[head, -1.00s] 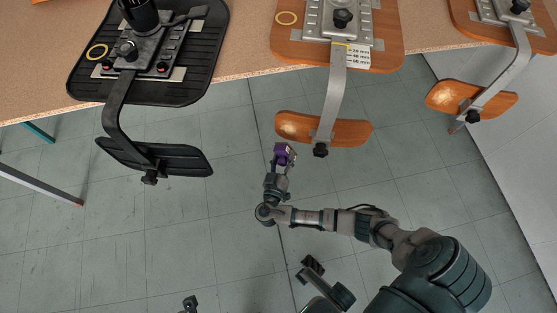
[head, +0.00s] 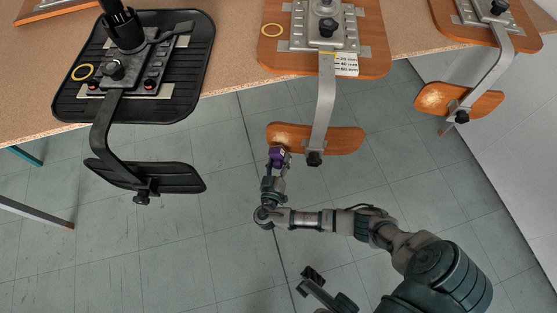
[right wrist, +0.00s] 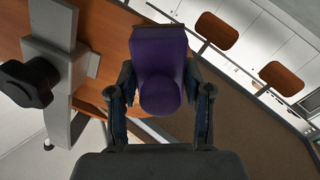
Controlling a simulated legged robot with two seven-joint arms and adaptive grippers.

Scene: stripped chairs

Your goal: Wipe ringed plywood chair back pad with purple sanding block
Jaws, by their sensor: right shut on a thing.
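The ringed plywood chair lies on the bench in the middle of the head view, with a yellow ring (head: 271,30) on its seat. Its orange-brown back pad (head: 343,140) hangs past the bench edge and has a pale patch on its left part. My right gripper (head: 277,162) is shut on the purple sanding block (head: 278,152), at the pad's lower left edge. In the right wrist view the block (right wrist: 160,55) sits between the fingers and overlaps the pad (right wrist: 104,35). Whether they touch is unclear.
A metal strut with a black knob (head: 314,159) crosses the pad right of the block. A black chair (head: 185,90) with another ring lies left; another plywood chair (head: 485,95) is at right. The floor below is open.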

